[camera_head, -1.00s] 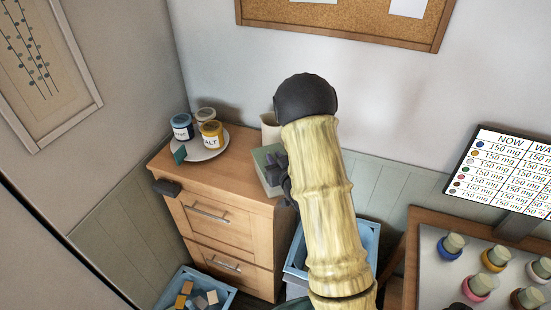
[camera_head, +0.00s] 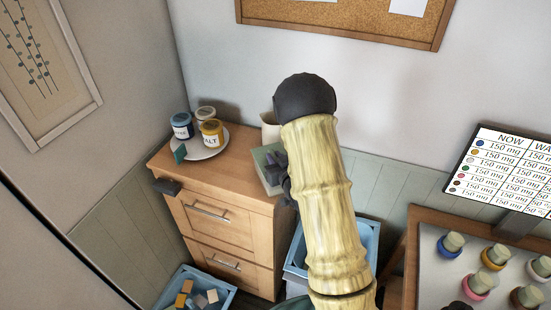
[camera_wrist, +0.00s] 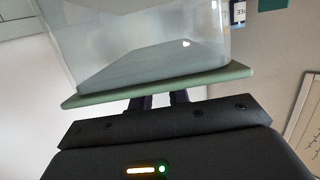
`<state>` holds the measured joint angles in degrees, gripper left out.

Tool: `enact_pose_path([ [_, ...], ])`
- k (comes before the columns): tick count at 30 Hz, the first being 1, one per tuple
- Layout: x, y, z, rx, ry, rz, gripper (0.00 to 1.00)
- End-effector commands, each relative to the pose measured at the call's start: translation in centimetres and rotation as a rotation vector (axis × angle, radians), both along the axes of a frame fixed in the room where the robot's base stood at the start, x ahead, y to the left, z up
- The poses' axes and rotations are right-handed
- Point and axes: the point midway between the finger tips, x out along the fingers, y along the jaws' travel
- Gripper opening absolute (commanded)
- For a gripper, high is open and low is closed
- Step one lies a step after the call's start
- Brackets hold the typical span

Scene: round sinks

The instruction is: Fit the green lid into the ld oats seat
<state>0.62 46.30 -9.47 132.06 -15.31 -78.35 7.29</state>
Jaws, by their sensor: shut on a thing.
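In the wrist view a thin flat green lid (camera_wrist: 215,77) runs across the picture, slightly tilted. My gripper (camera_wrist: 163,97) is shut on its near edge. A translucent box-shaped container (camera_wrist: 150,35) lies directly beyond the lid; I cannot tell whether they touch. In the head view my dark gripper (camera_head: 279,168) is at the right end of the wooden dresser, beside a pale green shape (camera_head: 263,156) that my arm partly covers. No seat marked oats can be made out.
A cream cup (camera_head: 270,131) stands behind my gripper. Blue bins flank the dresser (camera_head: 225,218). Clear dresser top lies between plate and gripper.

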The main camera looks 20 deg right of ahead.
Motion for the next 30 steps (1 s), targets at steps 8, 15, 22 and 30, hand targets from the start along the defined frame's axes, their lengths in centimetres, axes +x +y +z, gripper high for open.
enact_pose_path([
  [8, -0.02, 0.0, -0.03, 0.0, 0.001, 0.0, 0.0],
  [15, -0.01, 0.0, -0.01, 0.0, 0.0, 0.0, 0.33],
  [22, -0.01, 0.0, 0.0, 0.0, 0.0, 0.0, 0.43],
  [30, -0.37, -0.05, 0.15, 0.0, 0.0, 0.001, 0.43],
])
